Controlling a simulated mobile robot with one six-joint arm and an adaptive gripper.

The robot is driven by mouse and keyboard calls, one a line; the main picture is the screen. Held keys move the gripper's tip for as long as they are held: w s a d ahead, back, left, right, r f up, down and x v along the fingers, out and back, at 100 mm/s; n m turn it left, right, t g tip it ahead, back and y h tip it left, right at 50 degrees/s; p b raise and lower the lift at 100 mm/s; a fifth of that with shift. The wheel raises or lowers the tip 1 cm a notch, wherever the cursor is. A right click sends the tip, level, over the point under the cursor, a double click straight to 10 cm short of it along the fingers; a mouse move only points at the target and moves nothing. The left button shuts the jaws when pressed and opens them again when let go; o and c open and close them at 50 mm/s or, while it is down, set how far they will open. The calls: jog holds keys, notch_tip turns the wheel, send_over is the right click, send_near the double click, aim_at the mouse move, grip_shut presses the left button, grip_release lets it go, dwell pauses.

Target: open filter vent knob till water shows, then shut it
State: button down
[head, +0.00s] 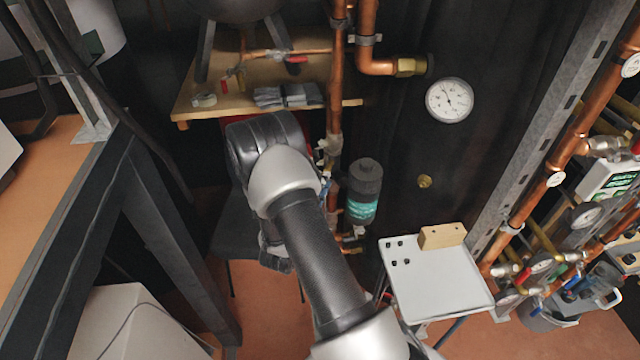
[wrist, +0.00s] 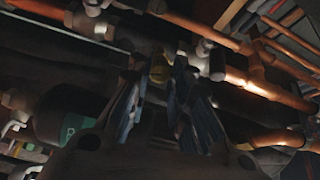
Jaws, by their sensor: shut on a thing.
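The filter (head: 364,178) is a dark canister with a teal label, standing by the copper pipe, right of my arm in the head view. In the wrist view its dark body (wrist: 70,122) lies at the left with part of the label showing. My gripper (wrist: 167,82) is shut, its bluish fingers converging among the pipe fittings beside the filter. The vent knob between the fingertips is mostly hidden; a small yellowish part shows there, too dark to make out. In the head view my arm covers most of the gripper. I can make out no water at the vent.
A vertical copper pipe (head: 336,85) runs close behind my gripper. A white tray (head: 438,290) with a wooden block (head: 442,236) stands at the lower right. A wooden shelf (head: 230,108) is behind, and a dark-framed bench (head: 120,165) is at the left.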

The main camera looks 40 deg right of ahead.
jog(key=shift+m, duration=2)
jog(key=c, duration=1.4)
grip_release()
jog(key=v, duration=1.2)
jog(key=shift+s, duration=0.1)
